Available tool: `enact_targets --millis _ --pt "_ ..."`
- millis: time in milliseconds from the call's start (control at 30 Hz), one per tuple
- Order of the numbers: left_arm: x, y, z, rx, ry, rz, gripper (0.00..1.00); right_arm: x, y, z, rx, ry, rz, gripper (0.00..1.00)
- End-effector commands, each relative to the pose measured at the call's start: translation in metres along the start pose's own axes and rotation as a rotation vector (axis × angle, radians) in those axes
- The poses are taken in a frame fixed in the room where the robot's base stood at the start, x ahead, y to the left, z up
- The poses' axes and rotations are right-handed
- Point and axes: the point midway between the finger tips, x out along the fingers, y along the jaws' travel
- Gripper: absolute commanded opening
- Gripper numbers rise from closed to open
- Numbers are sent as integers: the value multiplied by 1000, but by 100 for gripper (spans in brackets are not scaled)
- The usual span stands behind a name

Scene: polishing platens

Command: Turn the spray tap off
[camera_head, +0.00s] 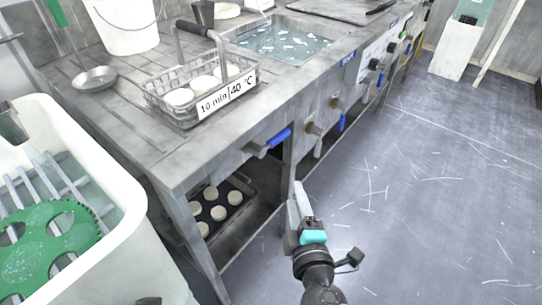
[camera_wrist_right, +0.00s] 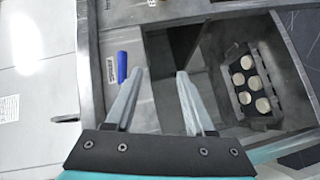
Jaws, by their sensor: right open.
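Several taps sit along the front of the metal bench; I cannot tell by a label which one is the spray tap. The nearest tap has a blue lever (camera_head: 275,140) pointing sideways along the bench front. A second tap with a pale grey lever (camera_head: 318,145) hangs down beside it, and another blue lever (camera_head: 341,121) hangs further along. My right gripper (camera_head: 299,192) is below and in front of the nearest taps, open and empty. In the right wrist view the open fingers (camera_wrist_right: 161,75) have a blue lever (camera_wrist_right: 122,67) just left of them, apart. My left gripper does not show.
A wire basket (camera_head: 190,85) of pale discs stands on the bench before a water-filled sink (camera_head: 275,42). A dark tray (camera_head: 240,190) of discs lies on the shelf below. A white tub (camera_head: 118,225) with a green disc stands left.

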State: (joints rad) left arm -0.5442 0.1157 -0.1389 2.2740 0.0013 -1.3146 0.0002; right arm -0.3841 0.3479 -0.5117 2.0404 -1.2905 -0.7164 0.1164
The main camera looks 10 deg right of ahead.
Motion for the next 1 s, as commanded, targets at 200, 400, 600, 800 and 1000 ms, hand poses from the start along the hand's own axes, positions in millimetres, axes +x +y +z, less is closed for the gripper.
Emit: enact_targets --millis 200,400,600,800,1000 --pt "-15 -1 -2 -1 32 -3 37 -11 35 -12 -6 34 154 54" --pt "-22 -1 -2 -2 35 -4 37 -14 50 -16 -7 41 200 54" --pt "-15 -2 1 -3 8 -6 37 4 56 -18 -8 41 203 54" --pt "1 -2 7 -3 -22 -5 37 35 62 -19 -8 40 201 54" --pt "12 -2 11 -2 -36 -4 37 67 67 -20 -8 40 200 54"
